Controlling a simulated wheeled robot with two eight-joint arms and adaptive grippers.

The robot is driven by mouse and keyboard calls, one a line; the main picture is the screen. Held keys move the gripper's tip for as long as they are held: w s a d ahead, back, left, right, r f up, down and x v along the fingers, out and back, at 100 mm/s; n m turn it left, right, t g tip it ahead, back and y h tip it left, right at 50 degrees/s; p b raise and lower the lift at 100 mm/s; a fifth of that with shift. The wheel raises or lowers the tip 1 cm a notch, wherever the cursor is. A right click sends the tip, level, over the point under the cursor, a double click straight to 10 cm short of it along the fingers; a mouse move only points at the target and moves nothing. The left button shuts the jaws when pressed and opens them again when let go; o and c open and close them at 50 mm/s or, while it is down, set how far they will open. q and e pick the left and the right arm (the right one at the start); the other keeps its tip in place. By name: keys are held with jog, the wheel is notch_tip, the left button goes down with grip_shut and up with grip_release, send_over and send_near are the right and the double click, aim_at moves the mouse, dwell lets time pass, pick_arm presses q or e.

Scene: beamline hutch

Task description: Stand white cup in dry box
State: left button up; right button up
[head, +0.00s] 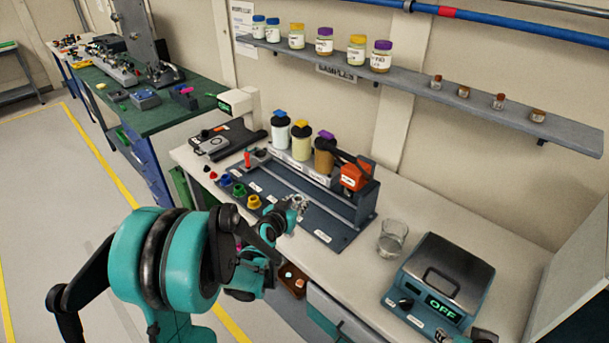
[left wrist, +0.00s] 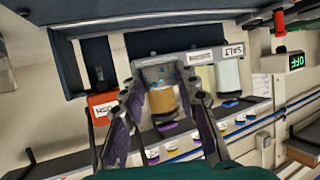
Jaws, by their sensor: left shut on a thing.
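My left gripper (head: 295,204) is above the front of the dark bench station. In the left wrist view its fingers (left wrist: 162,75) are closed around a pale grey thing (left wrist: 155,66). Its form is hard to make out, so I cannot confirm that it is the white cup. I see no other white cup. A pale box-like casing (head: 575,280) stands at the right edge of the head view, cut off by the frame. I cannot tell whether it is the dry box.
A rack holds white, cream and brown bottles (head: 323,155). Coloured cups (head: 239,190) stand left of my gripper. An orange unit (head: 354,176), a glass beaker (head: 393,238) and a scale reading OFF (head: 440,283) lie to the right. A shelf (head: 450,92) hangs above.

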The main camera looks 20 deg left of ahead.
pick_arm(q)
jog(key=shift+s+d+r, duration=0.2)
jog(key=shift+d+r, duration=0.05)
jog(key=shift+d, duration=0.2)
jog(key=s+d+r+m+h, duration=0.2)
jog(key=s+d+m+h, duration=0.1)
jog(key=s+d, duration=0.6)
jog(key=shift+d+r+g+h, duration=0.15)
jog(key=shift+r+g+h, duration=0.25)
jog(key=shift+h, duration=0.1)
jog(key=shift+w, duration=0.1)
jog(key=w+a+f+n+y, duration=0.1)
jog(key=w+a, duration=0.2)
jog(key=w+a+f+n+y, duration=0.1)
jog(key=w+a, duration=0.2)
jog(key=w+a+f+n+y, duration=0.1)
jog(key=w+a+y, duration=0.1)
jog(key=w+a, duration=0.1)
jog(key=shift+w+a+t, duration=0.1)
jog(key=shift+a+t, duration=0.3)
jog(key=shift+a, duration=0.05)
